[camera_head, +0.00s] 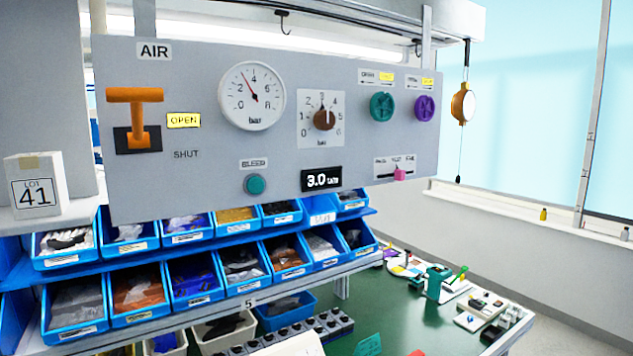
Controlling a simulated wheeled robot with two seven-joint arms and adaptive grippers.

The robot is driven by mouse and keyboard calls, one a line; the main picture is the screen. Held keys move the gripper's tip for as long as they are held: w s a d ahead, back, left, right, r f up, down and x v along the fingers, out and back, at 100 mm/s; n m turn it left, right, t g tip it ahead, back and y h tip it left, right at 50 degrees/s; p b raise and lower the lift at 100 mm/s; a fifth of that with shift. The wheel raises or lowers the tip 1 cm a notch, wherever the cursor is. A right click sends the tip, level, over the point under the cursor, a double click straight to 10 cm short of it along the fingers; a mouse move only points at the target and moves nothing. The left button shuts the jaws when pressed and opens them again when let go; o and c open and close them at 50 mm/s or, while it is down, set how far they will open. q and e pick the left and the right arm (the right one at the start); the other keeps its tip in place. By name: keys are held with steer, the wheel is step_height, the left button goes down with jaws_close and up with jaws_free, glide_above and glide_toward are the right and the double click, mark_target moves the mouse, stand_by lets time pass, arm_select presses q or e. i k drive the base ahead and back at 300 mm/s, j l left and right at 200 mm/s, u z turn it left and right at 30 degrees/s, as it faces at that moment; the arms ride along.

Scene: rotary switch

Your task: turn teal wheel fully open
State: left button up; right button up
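The teal wheel (382,107) is a small round handwheel at the upper right of the grey air panel (210,200). A label plate with yellow marks sits just above it; its small print is too fine to read for sure. A purple wheel (424,106) of like size is close to its right. Nothing touches or covers the teal wheel. Neither of my grippers shows in the head view.
The panel also carries an orange lever (136,115), a pressure gauge (252,96), a brown rotary knob (324,119), a teal button (256,184) and a pink slider (400,174). Blue bins (137,292) stand below. A green bench (400,310) holds small items.

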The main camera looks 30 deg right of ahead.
mark_target(382, 106)
steer(key=z, duration=1.35)
